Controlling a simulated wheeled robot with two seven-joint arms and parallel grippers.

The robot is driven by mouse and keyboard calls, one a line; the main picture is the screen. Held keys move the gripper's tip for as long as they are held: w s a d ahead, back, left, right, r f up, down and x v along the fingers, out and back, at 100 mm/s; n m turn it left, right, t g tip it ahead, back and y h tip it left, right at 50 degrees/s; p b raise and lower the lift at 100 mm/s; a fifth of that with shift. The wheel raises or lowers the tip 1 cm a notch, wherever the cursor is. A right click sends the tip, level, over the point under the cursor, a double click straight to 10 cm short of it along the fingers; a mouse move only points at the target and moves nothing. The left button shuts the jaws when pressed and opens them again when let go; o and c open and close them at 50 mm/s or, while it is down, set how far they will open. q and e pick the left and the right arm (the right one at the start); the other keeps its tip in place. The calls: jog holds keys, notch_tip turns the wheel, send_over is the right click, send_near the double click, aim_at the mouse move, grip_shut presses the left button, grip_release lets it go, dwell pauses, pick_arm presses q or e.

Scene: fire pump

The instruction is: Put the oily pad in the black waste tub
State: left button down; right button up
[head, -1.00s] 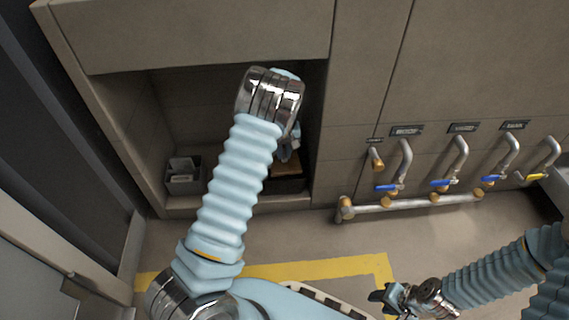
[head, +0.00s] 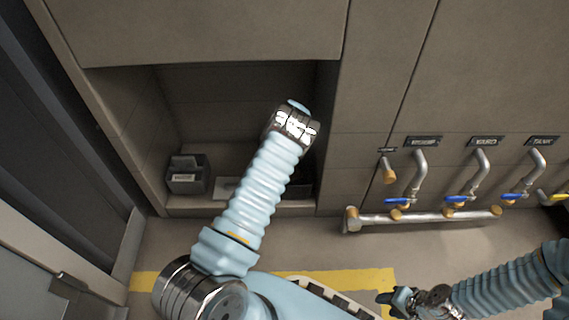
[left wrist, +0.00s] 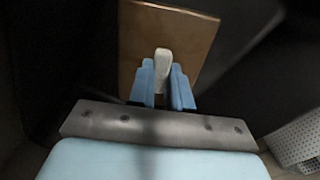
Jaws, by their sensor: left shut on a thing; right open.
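My left gripper (left wrist: 164,84) shows in the left wrist view, its blue fingers shut on a pale upright tab. The tab stands in front of a flat brown square, which looks to be the oily pad (left wrist: 185,35); the tab seems to be its grip. In the head view my left forearm and wrist hide this gripper and the pad. A dark tub, seemingly the black waste tub (head: 303,187), shows partly behind my left wrist on the recess floor. Dark surfaces surround the pad in the wrist view; whether it is inside the tub I cannot tell. My right gripper (head: 386,298) is open and empty, low at the right.
A grey box with a white label (head: 188,176) stands at the left of the recess. A flat light grey thing (head: 226,188) lies beside it. Pipes with blue-handled valves (head: 455,200) line the wall at the right. A yellow line (head: 340,280) marks the floor.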

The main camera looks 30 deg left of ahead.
pick_arm(q)
jog(key=shift+f, duration=0.1)
jog(key=shift+f, duration=0.15)
jog(key=c, duration=1.1)
grip_release()
jog(key=shift+o, duration=0.2)
jog(key=shift+r, duration=0.3)
notch_tip(320, 180, up, 7)
jog(key=shift+r+p, duration=0.15)
jog(key=shift+p, duration=0.7)
